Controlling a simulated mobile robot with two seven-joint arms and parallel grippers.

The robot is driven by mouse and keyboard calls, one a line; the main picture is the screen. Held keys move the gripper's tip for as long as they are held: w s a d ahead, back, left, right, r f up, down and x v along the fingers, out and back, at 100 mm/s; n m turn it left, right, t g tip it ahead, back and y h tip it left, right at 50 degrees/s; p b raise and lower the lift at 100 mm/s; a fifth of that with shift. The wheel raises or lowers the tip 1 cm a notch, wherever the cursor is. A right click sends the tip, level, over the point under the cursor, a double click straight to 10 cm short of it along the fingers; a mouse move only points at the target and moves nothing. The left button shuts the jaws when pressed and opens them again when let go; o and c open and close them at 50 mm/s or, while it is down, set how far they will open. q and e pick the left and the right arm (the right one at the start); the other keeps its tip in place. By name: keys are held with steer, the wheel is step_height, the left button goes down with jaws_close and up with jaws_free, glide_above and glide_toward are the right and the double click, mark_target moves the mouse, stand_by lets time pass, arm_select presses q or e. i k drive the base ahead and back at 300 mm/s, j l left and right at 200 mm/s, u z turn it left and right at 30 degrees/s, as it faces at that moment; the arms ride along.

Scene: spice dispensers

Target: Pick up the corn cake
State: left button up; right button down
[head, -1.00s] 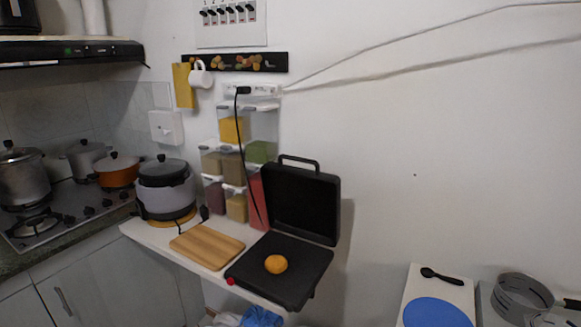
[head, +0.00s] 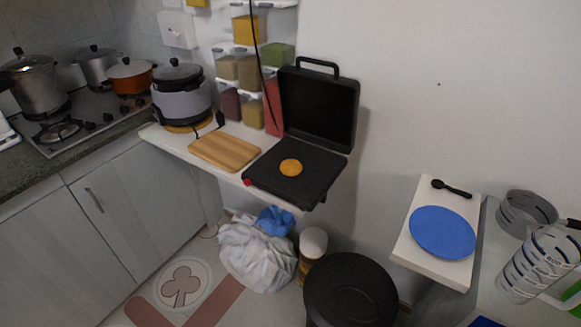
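The corn cake is a small round orange-yellow disc (head: 291,167) lying on the lower plate of an open black grill (head: 318,182). The grill's lid (head: 318,108) stands upright behind it. The grill sits at the right end of a narrow white shelf (head: 172,143) against the wall. Neither of my grippers is in the head view.
A wooden board (head: 225,151) and a rice cooker (head: 182,97) stand left of the grill. Spice containers (head: 248,73) are stacked behind. A blue plate (head: 442,232) and black spoon (head: 452,189) rest on a white surface at right. A black bin (head: 350,288) and bags (head: 255,255) stand below.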

mark_target(290, 167)
steer(key=i+j+z, duration=0.25)
steer(key=j+z, duration=0.25)
steer(key=j, duration=0.2)
steer(key=i+j+z, duration=0.2)
steer(key=j, duration=0.2)
steer(key=j+z, duration=0.25)
steer(key=j, duration=0.15)
steer(key=i+j, duration=0.05)
